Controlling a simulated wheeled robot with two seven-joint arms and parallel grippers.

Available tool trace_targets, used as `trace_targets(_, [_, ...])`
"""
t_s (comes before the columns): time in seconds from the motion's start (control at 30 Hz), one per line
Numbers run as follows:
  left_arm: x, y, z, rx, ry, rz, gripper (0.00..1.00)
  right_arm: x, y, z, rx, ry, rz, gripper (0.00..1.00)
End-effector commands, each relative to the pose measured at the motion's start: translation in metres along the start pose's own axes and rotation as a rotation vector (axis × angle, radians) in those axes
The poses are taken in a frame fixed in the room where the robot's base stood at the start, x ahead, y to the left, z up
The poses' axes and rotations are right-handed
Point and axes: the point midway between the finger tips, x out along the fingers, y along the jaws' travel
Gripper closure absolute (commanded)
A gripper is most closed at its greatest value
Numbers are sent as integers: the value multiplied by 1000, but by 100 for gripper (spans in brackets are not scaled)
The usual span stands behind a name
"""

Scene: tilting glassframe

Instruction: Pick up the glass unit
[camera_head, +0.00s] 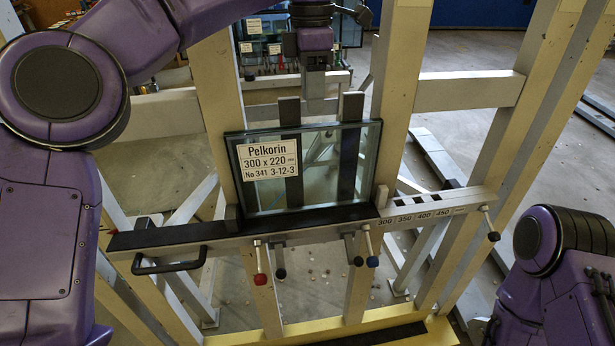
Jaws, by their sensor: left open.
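The glass unit (310,190) is a clear double pane with a white label reading "Pelkorin 300 x 220". It stands nearly upright on the dark ledge of the frame's crossbar (190,238), leaning on dark upright strips, between a small stop at its lower left and one at its lower right. My left gripper (318,104) comes down from above, over the top edge of the glass and a little right of its middle. It is open and holds nothing; it appears apart from the glass. My right arm shows at the lower right, but its gripper is out of view.
Cream posts (403,75) flank the glass. A yellow base (330,328) lies below. Racks with more panes stand behind.

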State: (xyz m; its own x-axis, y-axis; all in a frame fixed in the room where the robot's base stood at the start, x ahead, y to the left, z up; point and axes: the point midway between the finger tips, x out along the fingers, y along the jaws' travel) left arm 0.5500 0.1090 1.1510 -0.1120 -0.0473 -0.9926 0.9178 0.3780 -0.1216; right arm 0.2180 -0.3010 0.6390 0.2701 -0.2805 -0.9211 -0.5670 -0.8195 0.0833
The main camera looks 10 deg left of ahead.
Motion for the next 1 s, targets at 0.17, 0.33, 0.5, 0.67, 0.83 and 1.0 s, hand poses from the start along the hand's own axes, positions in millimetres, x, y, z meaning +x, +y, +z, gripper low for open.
trace_targets(0.17, [32, -1, -2, -1, 2, -1, 51, 14, -2, 5, 0, 1, -1, 100])
trace_targets(0.33, [53, -2, -2, -3, -1, 0, 51, 19, -2, 7, 0, 1, 0, 100])
trace_targets(0.5, [54, -2, -2, -5, -2, 1, 51, 18, -2, 7, 0, 1, -1, 100])
trace_targets(0.67, [54, -2, -3, -6, -2, 0, 84, 18, -2, 7, 0, 1, -1, 100])
trace_targets(0.83, [54, -2, -3, -6, -2, 0, 100, 18, -2, 7, 0, 1, 0, 100])
trace_targets(1.0, [54, -2, -3, -6, -1, 0, 100, 18, -2, 7, 0, 1, -1, 100])
